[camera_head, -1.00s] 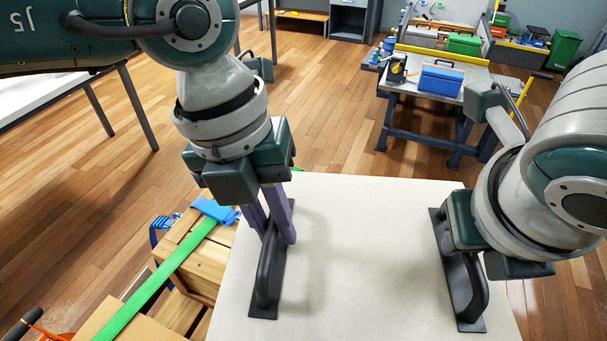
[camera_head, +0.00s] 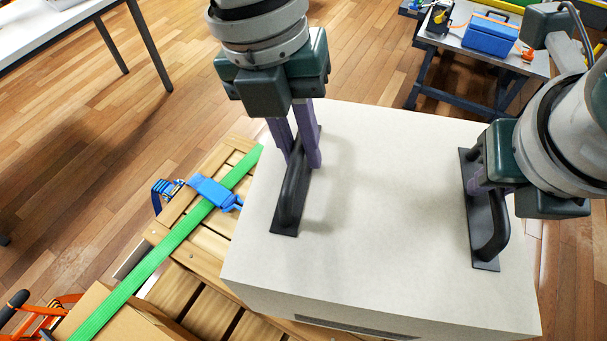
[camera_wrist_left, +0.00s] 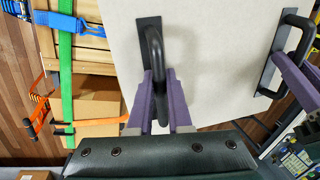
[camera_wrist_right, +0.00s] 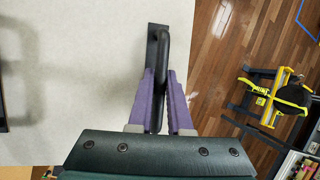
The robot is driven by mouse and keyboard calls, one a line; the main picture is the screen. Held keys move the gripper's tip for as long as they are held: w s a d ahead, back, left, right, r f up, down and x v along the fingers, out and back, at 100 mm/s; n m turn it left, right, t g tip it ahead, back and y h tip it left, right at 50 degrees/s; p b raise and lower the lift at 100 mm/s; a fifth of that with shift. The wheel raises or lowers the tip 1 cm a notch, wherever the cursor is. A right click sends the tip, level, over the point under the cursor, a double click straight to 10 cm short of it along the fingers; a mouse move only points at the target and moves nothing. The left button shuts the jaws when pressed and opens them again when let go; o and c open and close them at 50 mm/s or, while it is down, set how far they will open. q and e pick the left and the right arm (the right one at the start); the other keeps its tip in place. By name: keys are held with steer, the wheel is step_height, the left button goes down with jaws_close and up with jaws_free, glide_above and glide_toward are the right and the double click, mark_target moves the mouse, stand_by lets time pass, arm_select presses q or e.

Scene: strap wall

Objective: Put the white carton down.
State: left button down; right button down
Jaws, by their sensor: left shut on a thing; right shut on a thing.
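The white carton (camera_head: 385,240) is a large box with two black handles on its top, in the middle of the head view. My left gripper (camera_head: 303,163) is shut on the left handle (camera_head: 292,200). My right gripper (camera_head: 487,185) is shut on the right handle (camera_head: 490,235). The left wrist view shows purple fingers on both sides of the left handle (camera_wrist_left: 154,55). The right wrist view shows the same at the right handle (camera_wrist_right: 158,60). The carton hides what lies beneath it, so I cannot tell whether it touches anything below.
Left of the carton is a wooden crate (camera_head: 210,245) with a green strap (camera_head: 150,262) and blue buckle (camera_head: 210,190). A brown cardboard box (camera_head: 115,318) sits at the lower left. A workbench (camera_head: 480,65) with a blue toolbox (camera_head: 490,33) stands at the back right.

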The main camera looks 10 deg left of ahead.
mark_target(476, 204)
arm_select(q)
steer(key=shift+f, duration=0.1)
arm_select(e)
steer(key=shift+f, duration=0.15)
